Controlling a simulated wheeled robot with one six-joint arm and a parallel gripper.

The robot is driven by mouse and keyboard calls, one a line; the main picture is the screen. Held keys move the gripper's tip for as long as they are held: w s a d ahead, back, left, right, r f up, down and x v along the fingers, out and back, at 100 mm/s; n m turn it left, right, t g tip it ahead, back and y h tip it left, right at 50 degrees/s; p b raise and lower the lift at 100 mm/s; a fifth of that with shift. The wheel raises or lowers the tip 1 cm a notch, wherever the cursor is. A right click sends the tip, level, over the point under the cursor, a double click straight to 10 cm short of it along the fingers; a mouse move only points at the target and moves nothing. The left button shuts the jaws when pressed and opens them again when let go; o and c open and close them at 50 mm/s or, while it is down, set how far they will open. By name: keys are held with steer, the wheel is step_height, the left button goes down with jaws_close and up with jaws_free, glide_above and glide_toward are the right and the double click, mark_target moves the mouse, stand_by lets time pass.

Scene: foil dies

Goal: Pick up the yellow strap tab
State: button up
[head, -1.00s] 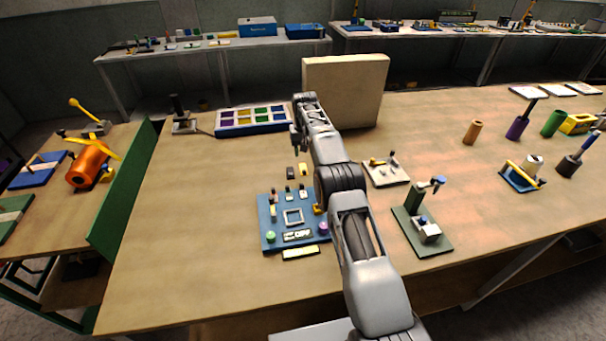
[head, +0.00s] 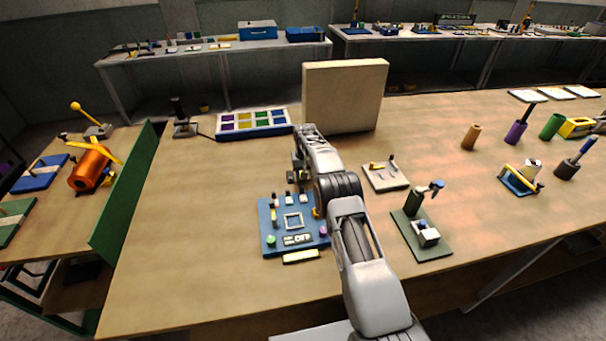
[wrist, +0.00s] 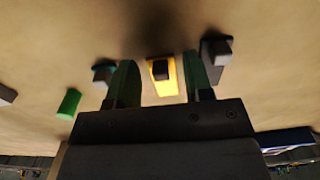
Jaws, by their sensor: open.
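The yellow strap tab (wrist: 153,89) shows in the wrist view as a small yellow piece with a dark block on it. It lies between the two fingers of my gripper (wrist: 161,78), which are apart, with a gap visible on both sides of it. In the head view my gripper (head: 297,178) is low over the table, just behind the blue board, and hides the tab there.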

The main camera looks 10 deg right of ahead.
jaws_close()
stand_by(0.4)
steer(key=shift+r, duration=0.1)
